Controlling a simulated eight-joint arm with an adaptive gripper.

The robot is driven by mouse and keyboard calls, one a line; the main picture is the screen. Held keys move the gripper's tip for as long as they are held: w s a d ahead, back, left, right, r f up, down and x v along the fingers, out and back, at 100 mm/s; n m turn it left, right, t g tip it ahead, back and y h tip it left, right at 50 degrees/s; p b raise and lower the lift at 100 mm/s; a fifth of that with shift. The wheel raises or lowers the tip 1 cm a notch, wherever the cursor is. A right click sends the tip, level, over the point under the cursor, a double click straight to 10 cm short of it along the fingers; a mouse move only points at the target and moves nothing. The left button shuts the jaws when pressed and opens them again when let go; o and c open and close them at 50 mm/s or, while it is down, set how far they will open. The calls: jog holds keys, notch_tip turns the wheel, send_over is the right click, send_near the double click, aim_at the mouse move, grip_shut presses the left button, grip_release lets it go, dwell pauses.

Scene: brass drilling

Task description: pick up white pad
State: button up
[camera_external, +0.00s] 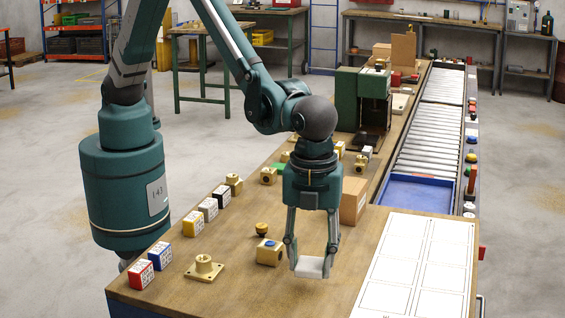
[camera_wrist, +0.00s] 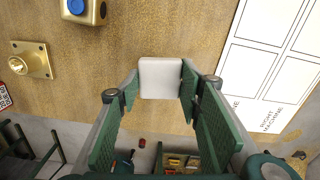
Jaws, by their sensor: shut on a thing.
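The white pad (camera_external: 310,267) is a small flat white block near the front middle of the wooden table (camera_external: 235,285). My gripper (camera_external: 312,262) points down and is shut on it, one finger against each side. In the wrist view the pad (camera_wrist: 160,78) sits between the two fingertips (camera_wrist: 160,90), with the table below it. I cannot tell whether the pad touches the table or is slightly above it.
A brass block with a blue top (camera_external: 269,252) stands just left of my gripper. A brass flange (camera_external: 204,267) and several coloured cubes (camera_external: 192,222) lie further left. A cardboard box (camera_external: 353,200) stands behind. A white marked sheet (camera_external: 420,265) lies to the right.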

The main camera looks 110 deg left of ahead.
aim_at(311, 263)
jog(key=shift+r, duration=2.7)
